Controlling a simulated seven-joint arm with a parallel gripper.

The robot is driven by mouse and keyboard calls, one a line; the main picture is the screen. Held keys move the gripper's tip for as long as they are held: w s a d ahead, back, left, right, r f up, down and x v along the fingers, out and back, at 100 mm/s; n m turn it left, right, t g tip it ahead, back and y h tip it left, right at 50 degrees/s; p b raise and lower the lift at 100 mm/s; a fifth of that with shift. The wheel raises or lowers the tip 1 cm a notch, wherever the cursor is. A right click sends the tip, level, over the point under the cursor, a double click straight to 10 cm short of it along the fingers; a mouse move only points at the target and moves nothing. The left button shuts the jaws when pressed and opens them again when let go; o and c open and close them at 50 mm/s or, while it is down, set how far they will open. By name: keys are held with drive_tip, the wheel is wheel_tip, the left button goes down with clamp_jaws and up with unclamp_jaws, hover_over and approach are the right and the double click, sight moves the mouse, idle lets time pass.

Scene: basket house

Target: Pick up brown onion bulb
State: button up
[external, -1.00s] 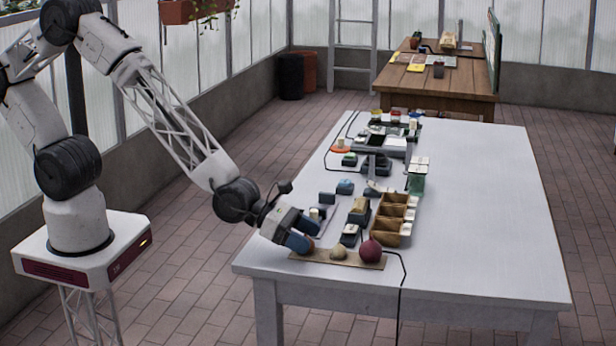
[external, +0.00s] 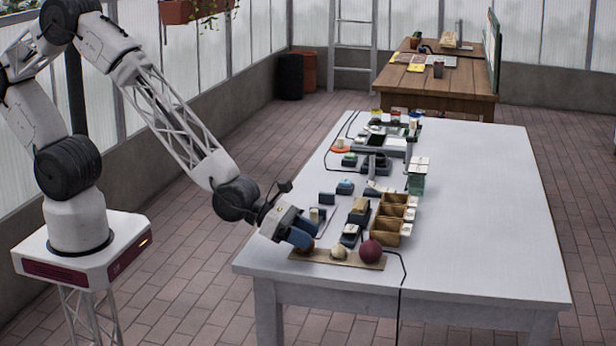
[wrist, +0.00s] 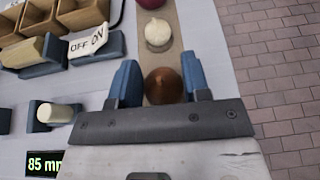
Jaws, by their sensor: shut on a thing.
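The brown onion bulb (wrist: 164,86) is a round, glossy brown thing between the two blue fingers of my gripper (wrist: 160,84) in the wrist view. The fingers are shut on it, one on each side. In the external view my gripper (external: 300,246) is low at the left end of a thin tan board (external: 318,257), and the fingers mostly hide the onion (external: 308,248). I cannot tell whether the onion touches the board.
A pale bulb (external: 339,252) and a dark red onion (external: 370,251) sit along the board to the right. Wooden bins (external: 391,230) and small switch blocks (external: 349,235) stand behind them. The white table's right side (external: 480,220) is clear.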

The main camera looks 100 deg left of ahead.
drive_tip(key=shift+r, duration=0.65)
wheel_tip(320, 180, up, 2)
drive_tip(key=shift+r, duration=0.1)
drive_tip(key=s+a+r, duration=0.1)
drive_tip(key=s, duration=1.5)
drive_tip(key=shift+a, duration=0.2)
drive_tip(key=shift+w+a+r, duration=0.1)
